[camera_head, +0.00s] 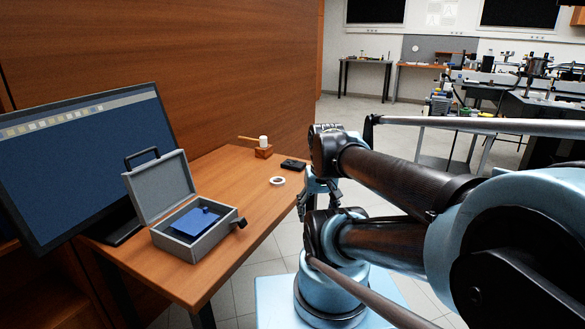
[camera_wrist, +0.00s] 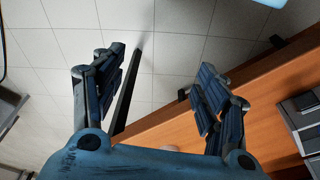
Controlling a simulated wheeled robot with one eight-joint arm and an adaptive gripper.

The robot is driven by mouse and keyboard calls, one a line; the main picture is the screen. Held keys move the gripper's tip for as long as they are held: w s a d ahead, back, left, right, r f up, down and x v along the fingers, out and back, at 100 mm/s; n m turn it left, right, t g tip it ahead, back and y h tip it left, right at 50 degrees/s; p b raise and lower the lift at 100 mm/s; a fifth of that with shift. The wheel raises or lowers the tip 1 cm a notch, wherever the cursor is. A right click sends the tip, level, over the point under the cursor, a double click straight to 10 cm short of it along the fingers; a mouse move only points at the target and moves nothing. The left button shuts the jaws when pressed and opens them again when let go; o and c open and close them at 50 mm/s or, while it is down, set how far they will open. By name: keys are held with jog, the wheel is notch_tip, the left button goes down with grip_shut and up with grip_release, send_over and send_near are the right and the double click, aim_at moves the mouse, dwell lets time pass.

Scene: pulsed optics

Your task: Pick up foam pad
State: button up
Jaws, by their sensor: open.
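A blue pad (camera_head: 194,223), which I take to be the foam pad, lies inside an open grey case (camera_head: 178,251) on the wooden table in the head view. A small dark knob or piece shows at the pad's upper edge. The case's lid (camera_head: 158,186) stands raised at the back. My gripper (camera_head: 318,195) is beyond the table's right edge, well apart from the case, and partly hidden by my arm. In the wrist view my gripper (camera_wrist: 161,78) is open, with nothing between its fingers. Part of the grey case (camera_wrist: 304,117) seems to show at the right edge there.
The wooden table (camera_head: 234,185) also bears a monitor (camera_head: 85,150) behind the case, a white tape roll (camera_head: 277,181), a black item (camera_head: 293,164) and a wooden block with a white cylinder (camera_head: 263,148).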

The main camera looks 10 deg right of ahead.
jog(key=w+d+r+m+y, duration=0.1)
jog(key=w+r+m, duration=0.55)
jog(key=w, duration=0.35)
jog(key=w+r+m+y, duration=0.1)
jog(key=w+r+m, duration=0.5)
jog(key=w, duration=0.4)
jog(key=m+y, duration=0.2)
jog(key=m, duration=1.1)
send_over(296, 163)
jog(key=s+d, duration=0.2)
jog(key=d, duration=0.1)
jog(key=shift+n, duration=0.25)
jog(key=f, duration=1)
jog(key=shift+w+a+f, duration=0.15)
jog(key=shift+w+a, duration=0.1)
jog(key=shift+s+x, duration=0.1)
jog(key=shift+x, duration=1.45)
jog(key=shift+s+x, duration=0.15)
jog(key=shift+x, duration=1.4)
jog(key=shift+d, duration=0.1)
jog(key=c, duration=1)
